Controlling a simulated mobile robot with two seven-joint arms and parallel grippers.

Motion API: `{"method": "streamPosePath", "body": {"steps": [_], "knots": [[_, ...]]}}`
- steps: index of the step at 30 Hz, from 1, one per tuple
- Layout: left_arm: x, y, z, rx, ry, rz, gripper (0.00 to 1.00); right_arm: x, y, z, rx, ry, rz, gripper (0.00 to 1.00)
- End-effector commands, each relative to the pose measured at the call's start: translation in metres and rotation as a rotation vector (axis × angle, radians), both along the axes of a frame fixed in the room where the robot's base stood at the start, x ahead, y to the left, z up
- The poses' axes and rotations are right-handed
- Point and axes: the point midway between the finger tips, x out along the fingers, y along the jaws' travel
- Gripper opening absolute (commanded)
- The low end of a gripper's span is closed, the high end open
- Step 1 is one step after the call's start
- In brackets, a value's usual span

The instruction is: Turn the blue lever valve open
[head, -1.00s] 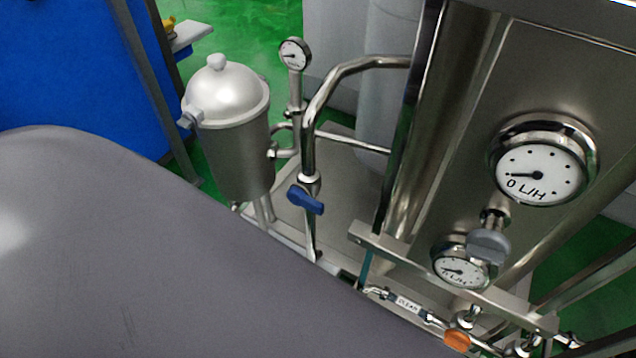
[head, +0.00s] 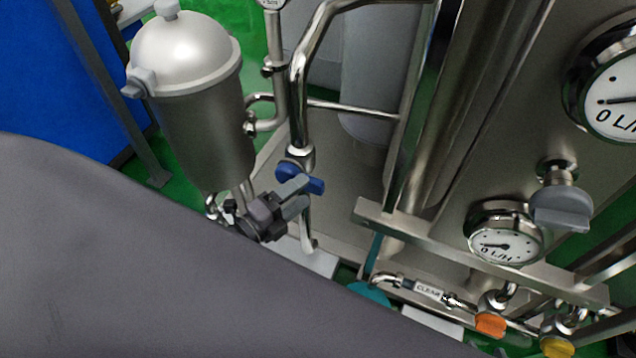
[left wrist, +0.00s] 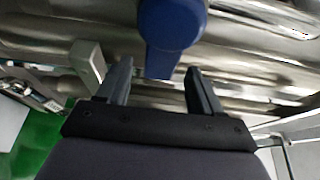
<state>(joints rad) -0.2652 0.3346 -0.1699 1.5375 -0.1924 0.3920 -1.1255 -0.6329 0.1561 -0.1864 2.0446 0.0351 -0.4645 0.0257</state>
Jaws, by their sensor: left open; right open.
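The blue lever valve (head: 314,185) sits on a vertical steel pipe beside the silver canister. My left gripper (head: 300,197) is close to it, with its grey fingers overlapping the lever in the head view. In the left wrist view the blue lever (left wrist: 168,38) hangs down at the top centre, its lower end between and just beyond the two fingertips of my left gripper (left wrist: 158,72). I cannot tell whether a finger touches the lever. My right gripper is not in view.
A silver canister (head: 205,120) stands left of the valve. A steel panel on the right carries flow gauges (head: 505,240) and a grey knob (head: 562,207). Below are an orange knob (head: 490,324) and a yellow knob (head: 558,346). My large grey arm hides the lower left.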

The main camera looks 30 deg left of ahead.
Motion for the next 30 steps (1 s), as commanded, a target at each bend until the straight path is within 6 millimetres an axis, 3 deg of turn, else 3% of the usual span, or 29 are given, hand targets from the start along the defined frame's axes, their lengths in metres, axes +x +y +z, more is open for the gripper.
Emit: {"method": "streamPosePath", "body": {"steps": [12, 25, 30], "knots": [[0.050, -0.017, 0.000, -0.004, 0.001, 0.001, 0.66, 0.000, -0.001, -0.006, -0.003, -0.002, 0.000, 0.43], [0.057, -0.020, 0.000, -0.004, 0.004, 0.002, 0.66, 0.000, 0.000, -0.007, 0.003, -0.001, -0.005, 0.43], [0.057, -0.020, 0.000, -0.004, 0.004, 0.002, 0.11, -0.001, 0.000, -0.008, 0.003, 0.002, -0.007, 0.43]]}}
